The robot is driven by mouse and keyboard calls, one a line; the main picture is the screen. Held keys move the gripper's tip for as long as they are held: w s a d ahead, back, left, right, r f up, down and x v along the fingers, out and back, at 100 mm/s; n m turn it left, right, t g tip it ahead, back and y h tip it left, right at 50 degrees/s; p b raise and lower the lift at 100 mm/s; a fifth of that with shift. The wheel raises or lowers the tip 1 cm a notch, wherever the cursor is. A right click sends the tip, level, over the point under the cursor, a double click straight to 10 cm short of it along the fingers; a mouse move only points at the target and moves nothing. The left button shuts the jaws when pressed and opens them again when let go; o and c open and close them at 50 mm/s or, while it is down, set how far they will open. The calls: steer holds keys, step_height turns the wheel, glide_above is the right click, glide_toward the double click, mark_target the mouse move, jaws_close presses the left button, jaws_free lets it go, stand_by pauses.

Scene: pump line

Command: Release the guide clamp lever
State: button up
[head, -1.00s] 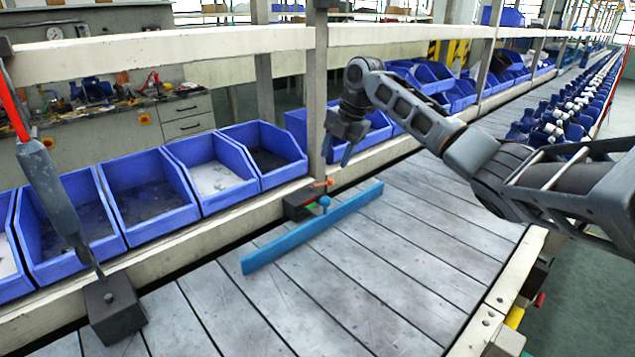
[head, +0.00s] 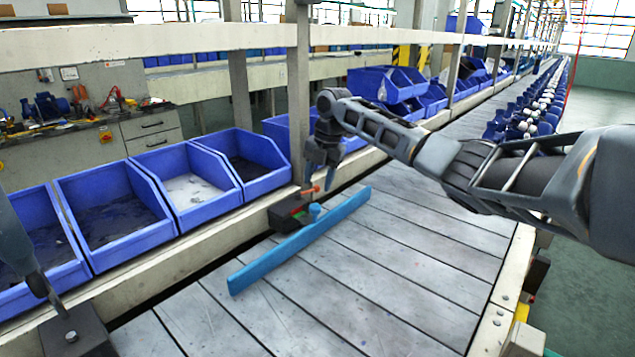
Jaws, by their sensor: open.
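The clamp lever (head: 309,190) is a small orange-red handle on a dark clamp block (head: 287,217) at the left edge of the conveyor. A blue knob (head: 315,210) sits beside it, above the long blue guide rail (head: 290,249) that lies slantwise over the slats. My gripper (head: 320,183) is open and points down, with its fingers right at the lever in the picture. I cannot tell whether the fingers are around the lever or touching it. The gripper partly covers the lever's far end.
Blue bins (head: 115,218) line the left side behind a pale beam. A grey post (head: 298,100) stands close to my gripper. Another dark block (head: 75,335) with a rod is at lower left.

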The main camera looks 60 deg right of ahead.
steer(key=shift+w+f, duration=0.1)
steer(key=shift+f, duration=0.55)
jaws_close()
